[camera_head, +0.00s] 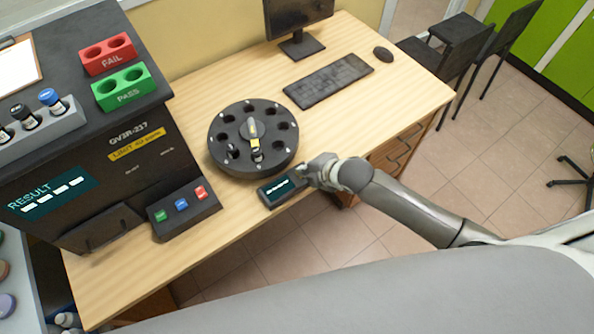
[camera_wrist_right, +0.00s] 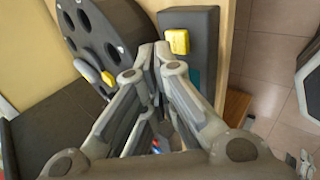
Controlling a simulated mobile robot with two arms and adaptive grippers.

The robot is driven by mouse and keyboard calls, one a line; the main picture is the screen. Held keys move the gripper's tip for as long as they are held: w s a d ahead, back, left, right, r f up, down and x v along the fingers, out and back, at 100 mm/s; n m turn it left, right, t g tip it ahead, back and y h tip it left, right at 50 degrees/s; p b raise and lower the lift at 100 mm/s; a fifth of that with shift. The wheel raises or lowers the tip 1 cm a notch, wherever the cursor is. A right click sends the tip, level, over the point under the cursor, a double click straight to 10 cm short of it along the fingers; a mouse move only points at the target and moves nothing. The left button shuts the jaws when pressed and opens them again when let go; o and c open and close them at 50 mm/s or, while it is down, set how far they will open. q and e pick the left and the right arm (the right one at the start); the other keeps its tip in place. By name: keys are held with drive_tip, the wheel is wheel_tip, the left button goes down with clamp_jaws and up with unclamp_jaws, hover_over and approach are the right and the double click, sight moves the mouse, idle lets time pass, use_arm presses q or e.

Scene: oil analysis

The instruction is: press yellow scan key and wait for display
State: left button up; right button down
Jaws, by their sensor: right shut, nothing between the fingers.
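A small dark scanner (camera_head: 270,201) lies on the desk near its front edge, with a lit display (camera_head: 281,187) bearing a row of pale characters too small to read. The yellow scan key (camera_wrist_right: 179,41) shows on the dark scanner body (camera_wrist_right: 203,30) in the wrist view; in the head view my gripper covers it. My right gripper (camera_head: 306,173) is at the scanner's right end. Its fingers (camera_wrist_right: 155,58) are shut and empty, close beside the key in the wrist view; I cannot tell whether they touch the scanner. My left gripper is not in view.
A round black carousel (camera_head: 228,153) with holes stands just behind the scanner. A keyboard (camera_head: 328,80), monitor (camera_head: 298,14) and mouse (camera_head: 383,54) are farther back. A dark analyser (camera_head: 95,165) with a RESULT screen and a button box (camera_head: 184,220) stand left.

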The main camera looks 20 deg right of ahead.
drive_tip(key=w+r+n, duration=0.3)
drive_tip(key=r+n, duration=0.4)
drive_tip(key=n, duration=0.2)
drive_tip(key=shift+w+n+t+y, duration=0.25)
drive_tip(key=shift+n+t+y, duration=0.15)
drive_tip(key=shift+f, duration=0.1)
wheel_tip(320, 180, down, 7)
drive_tip(key=b, duration=0.7)
drive_tip(key=shift+d+f, duration=0.1)
drive_tip(key=shift+f, duration=0.1)
drive_tip(key=shift+f+b, duration=0.45)
drive_tip(key=shift+f, duration=0.25)
drive_tip(key=shift+f, duration=0.4)
